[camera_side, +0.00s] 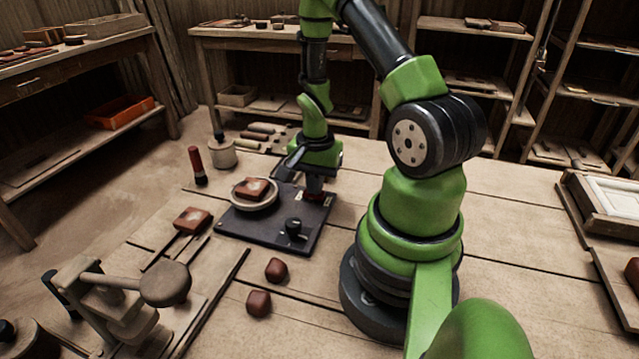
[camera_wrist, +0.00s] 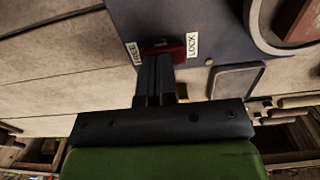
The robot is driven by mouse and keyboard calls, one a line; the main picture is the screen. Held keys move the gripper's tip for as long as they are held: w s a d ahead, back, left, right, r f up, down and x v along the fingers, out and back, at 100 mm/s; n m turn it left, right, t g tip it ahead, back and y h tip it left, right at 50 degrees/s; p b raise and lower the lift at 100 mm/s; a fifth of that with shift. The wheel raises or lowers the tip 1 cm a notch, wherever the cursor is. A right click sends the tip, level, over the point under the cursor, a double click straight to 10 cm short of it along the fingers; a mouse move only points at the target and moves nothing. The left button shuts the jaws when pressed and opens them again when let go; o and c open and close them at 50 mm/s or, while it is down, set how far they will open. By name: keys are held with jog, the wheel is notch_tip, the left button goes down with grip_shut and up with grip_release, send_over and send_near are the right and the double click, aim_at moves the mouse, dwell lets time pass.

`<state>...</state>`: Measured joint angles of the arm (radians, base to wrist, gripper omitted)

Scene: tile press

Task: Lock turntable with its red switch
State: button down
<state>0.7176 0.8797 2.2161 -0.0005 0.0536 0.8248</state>
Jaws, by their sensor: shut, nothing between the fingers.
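The turntable (camera_side: 243,204) is a pale round disc on a dark base plate (camera_side: 262,226), with a red-brown tile (camera_side: 251,188) on top. Its rim also shows at the top right of the wrist view (camera_wrist: 258,35). The red switch (camera_wrist: 178,50) sits on the plate between a FREE label (camera_wrist: 133,54) on the left and a LOCK label (camera_wrist: 192,44) on the right. My gripper (camera_wrist: 153,60) is shut and empty, its fingertips right at the switch and partly covering it. Which side the switch is set to, and whether the fingers touch it, I cannot tell.
A black knob (camera_side: 293,227) stands on the plate's front part. Two red-brown lumps (camera_side: 276,270) (camera_side: 258,303) lie on the table in front. A red-handled tool (camera_side: 197,165) and a pale pot (camera_side: 221,153) stand behind left. A lever press (camera_side: 125,295) is at the front left.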

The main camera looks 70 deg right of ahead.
jog(key=shift+w+r, duration=0.15)
jog(key=shift+w, duration=0.15)
jog(key=shift+r, duration=0.15)
notch_tip(320, 180, up, 14)
jog(key=w, duration=0.2)
jog(key=shift+w+f, duration=0.25)
jog(key=shift+w, duration=0.15)
jog(key=a+r+n+t, duration=0.4)
jog(key=a+r+n, duration=0.3)
jog(key=a+r, duration=0.35)
jog(key=s+a+r+n+t+y, duration=0.2)
jog(key=s+a+r+n+t, duration=0.1)
jog(key=s+a+n, duration=0.4)
jog(key=shift+s+a+r, duration=0.35)
jog(key=shift+s+a, duration=0.05)
jog(key=shift+a, duration=0.4)
